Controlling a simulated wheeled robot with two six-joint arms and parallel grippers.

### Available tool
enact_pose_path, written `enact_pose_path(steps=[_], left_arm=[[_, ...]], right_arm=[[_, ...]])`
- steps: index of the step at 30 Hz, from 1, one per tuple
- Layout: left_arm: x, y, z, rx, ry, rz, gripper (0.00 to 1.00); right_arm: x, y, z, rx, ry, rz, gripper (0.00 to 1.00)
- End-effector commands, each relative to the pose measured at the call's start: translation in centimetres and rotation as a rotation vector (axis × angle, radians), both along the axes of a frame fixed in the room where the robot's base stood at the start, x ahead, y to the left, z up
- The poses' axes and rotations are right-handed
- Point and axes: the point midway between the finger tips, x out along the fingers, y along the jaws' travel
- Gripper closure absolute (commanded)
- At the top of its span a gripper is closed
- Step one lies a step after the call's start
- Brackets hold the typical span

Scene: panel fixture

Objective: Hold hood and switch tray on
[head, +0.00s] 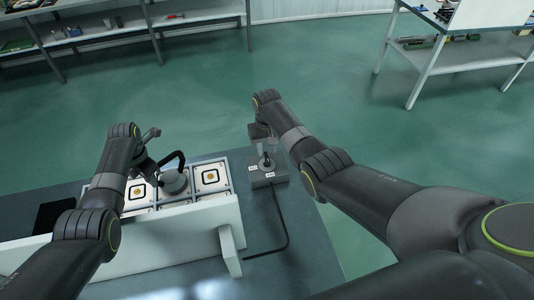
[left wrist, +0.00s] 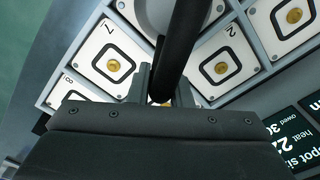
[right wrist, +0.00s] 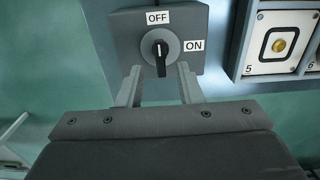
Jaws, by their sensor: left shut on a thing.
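The hood (head: 174,184) is a grey round cover with a black arched handle (head: 178,160); it sits over part of the tray. My left gripper (head: 157,168) is shut on the handle, which passes between its fingers (left wrist: 164,92) in the left wrist view. The tray switch is a black rotary knob (right wrist: 160,50) on a grey box (right wrist: 125,30) beside the tray. Its white mark points up to the OFF label (right wrist: 157,17); the ON label (right wrist: 193,45) is to its right.
The tray (head: 212,176) holds numbered white square plates with gold centres. A white panel (head: 180,237) stands along its near side. A black cable (head: 283,220) runs from the switch box across the table. Dark text screens (left wrist: 285,130) show in the left wrist view. Shelves stand far off.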

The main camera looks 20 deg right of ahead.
Motion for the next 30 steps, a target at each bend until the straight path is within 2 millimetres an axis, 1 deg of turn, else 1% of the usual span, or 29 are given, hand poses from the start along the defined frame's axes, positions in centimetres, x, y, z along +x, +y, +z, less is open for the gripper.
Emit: enact_pose_path(steps=[3,9,15,23,30], left_arm=[[0.0,0.1,0.0,0.001,0.001,0.001,1.00],[0.0,0.1,0.0,0.002,0.000,0.001,1.00],[0.0,0.1,0.0,0.002,0.000,0.001,1.00],[0.0,0.1,0.0,0.002,0.000,0.001,1.00],[0.0,0.1,0.0,0.002,0.000,0.002,1.00]], right_arm=[[0.1,0.0,-1.2,0.000,0.002,0.000,0.67],[0.0,0.0,-2.6,0.000,0.002,0.000,0.67],[0.0,0.0,-3.1,0.001,0.000,0.000,0.67],[0.0,0.0,-3.2,0.001,0.000,0.000,0.67],[0.0,0.0,-3.2,0.001,0.000,0.000,0.99]])
